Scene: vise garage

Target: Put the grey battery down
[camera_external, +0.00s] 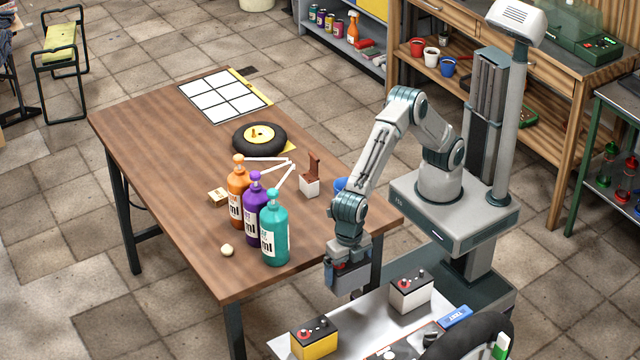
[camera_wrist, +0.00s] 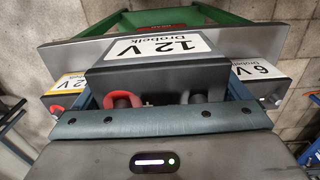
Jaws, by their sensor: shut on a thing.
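My gripper (camera_external: 350,267) points down and is shut on the grey battery (camera_external: 346,284). In the wrist view the grey battery's black top (camera_wrist: 155,77), with a red and a black terminal, sits between my fingers. Its white label reads 12 V. In the external view the battery hangs upright at the far edge of a light grey platform (camera_external: 362,318), right of the wooden table (camera_external: 190,235). I cannot tell whether its underside touches the platform.
A yellow battery (camera_external: 314,340) stands on the platform to the left, and a whitish battery (camera_external: 410,291) to the right. A blue box (camera_external: 455,317) and a black wheel (camera_external: 470,340) are nearby. Orange, purple and teal bottles (camera_external: 273,230) stand on the table.

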